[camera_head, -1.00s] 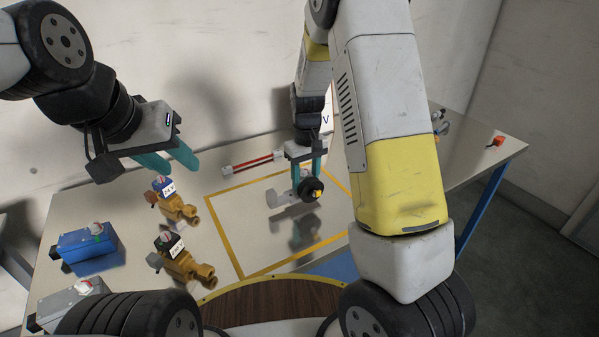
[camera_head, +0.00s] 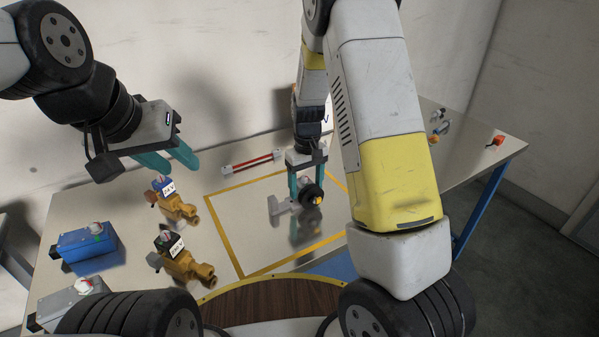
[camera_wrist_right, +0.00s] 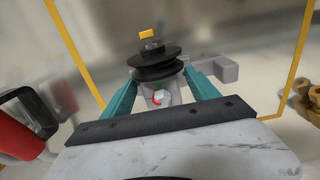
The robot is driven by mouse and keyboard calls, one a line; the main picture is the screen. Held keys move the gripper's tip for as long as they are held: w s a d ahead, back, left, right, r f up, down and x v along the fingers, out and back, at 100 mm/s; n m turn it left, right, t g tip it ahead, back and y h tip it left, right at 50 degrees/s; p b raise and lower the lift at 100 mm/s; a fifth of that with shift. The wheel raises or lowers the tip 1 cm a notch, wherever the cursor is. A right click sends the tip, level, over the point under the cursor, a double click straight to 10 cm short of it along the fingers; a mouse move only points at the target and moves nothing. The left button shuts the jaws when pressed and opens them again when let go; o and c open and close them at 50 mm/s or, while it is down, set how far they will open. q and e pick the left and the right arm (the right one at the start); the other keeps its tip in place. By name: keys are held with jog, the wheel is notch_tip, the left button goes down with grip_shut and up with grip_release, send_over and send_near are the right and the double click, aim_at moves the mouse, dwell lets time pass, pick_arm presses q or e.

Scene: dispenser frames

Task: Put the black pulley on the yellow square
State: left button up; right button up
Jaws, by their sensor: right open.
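The black pulley (camera_head: 312,196), with a yellow tip and a grey bracket, is inside the yellow square (camera_head: 238,185) taped on the table. In the right wrist view the pulley (camera_wrist_right: 157,64) shows just beyond the fingertips. My right gripper (camera_head: 306,184) is open, with its teal fingers on either side of the pulley assembly. In the right wrist view the right gripper (camera_wrist_right: 160,84) shows space beside the part. I cannot tell whether the fingers touch it. My left gripper (camera_head: 170,158) is open and empty above the table's left part.
Two brass valves (camera_head: 178,208) (camera_head: 186,266) stand left of the square. A blue box (camera_head: 86,245) and a grey box (camera_head: 72,302) are further left. A red-orange part (camera_head: 495,141) is at the far right.

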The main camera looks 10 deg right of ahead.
notch_tip(320, 180, up, 12)
jog(key=s+d+r+m+t, duration=0.1)
jog(key=s+r+t, duration=0.1)
jog(key=s+r, duration=0.2)
jog(key=s+d+r+m+t+y, duration=0.1)
jog(key=s+r, duration=0.4)
jog(key=s, duration=0.6)
jog(key=s+d+r+m+t+y, duration=0.1)
jog(key=s+r+t, duration=0.2)
jog(key=s+r, duration=0.2)
jog(key=s, duration=0.3)
jog(key=shift+r+m, duration=0.15)
jog(key=shift+m, duration=0.25)
